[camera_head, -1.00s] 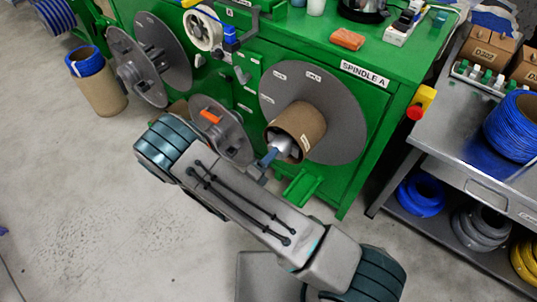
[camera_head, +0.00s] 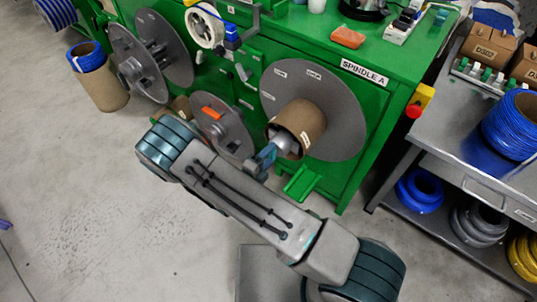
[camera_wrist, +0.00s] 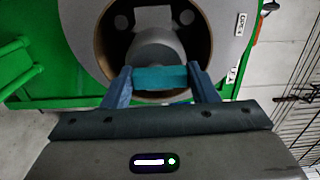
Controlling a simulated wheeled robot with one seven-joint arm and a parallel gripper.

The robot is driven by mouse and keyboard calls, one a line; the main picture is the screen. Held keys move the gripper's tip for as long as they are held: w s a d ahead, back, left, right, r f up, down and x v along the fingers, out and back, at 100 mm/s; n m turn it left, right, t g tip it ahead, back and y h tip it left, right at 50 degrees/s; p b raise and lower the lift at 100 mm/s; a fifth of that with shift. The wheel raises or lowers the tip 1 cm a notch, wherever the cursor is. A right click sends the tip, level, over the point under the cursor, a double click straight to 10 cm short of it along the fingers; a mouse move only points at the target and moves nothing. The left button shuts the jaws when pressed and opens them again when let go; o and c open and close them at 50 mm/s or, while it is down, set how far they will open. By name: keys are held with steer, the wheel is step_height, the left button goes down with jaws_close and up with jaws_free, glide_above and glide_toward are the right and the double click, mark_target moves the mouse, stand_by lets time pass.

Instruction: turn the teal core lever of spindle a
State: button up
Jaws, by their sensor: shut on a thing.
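Spindle A is a large grey disc (camera_head: 338,118) on the green machine, with a brown cardboard core (camera_head: 300,122) around its hub. In the wrist view the core (camera_wrist: 205,45) surrounds a grey hub (camera_wrist: 152,45). The teal core lever (camera_wrist: 160,78) lies crosswise in front of the hub. My gripper (camera_wrist: 160,80) is shut on the lever, one blue finger at each end. In the head view my gripper (camera_head: 266,156) reaches the hub's front from the lower left, and the lever is mostly hidden there.
A detached grey flange with an orange handle (camera_head: 211,113) is left of my gripper. A green bracket (camera_head: 301,182) sticks out below the spindle. A steel bench (camera_head: 455,125) with blue cable coils stands at the right. Open floor (camera_head: 90,210) lies at the left.

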steer(key=shift+a, duration=0.1)
steer(key=o, duration=1)
steer(key=b+v, duration=0.1)
steer(key=v, duration=1.2)
steer(key=shift+s+a, duration=0.2)
steer(key=shift+s, duration=0.1)
steer(key=d+r+m+g+p, duration=0.2)
steer(key=d+r+m+g, duration=1.35)
steer(key=m, duration=0.85)
steer(key=s+d+r+m+t+y+p, duration=0.1)
steer(key=s+d+r+m+y, duration=0.1)
steer(key=r+m, duration=0.4)
steer(key=s+d+r+m+t+y, duration=0.1)
steer(key=s+d+r+m+y, duration=0.2)
steer(key=m, duration=0.6)
steer(key=s+d+r+m+t+y+p, duration=0.1)
steer(key=s+d+r+m+t+y, duration=0.1)
steer(key=r+m+y, duration=0.4)
steer(key=shift+s+d+r+m+p, duration=0.2)
steer(key=shift+r+m, duration=0.25)
steer(key=shift+r, duration=0.3)
steer(key=shift+s+d+r+m+p, duration=0.15)
steer(key=shift+r+m, duration=0.3)
steer(key=shift+r, duration=0.3)
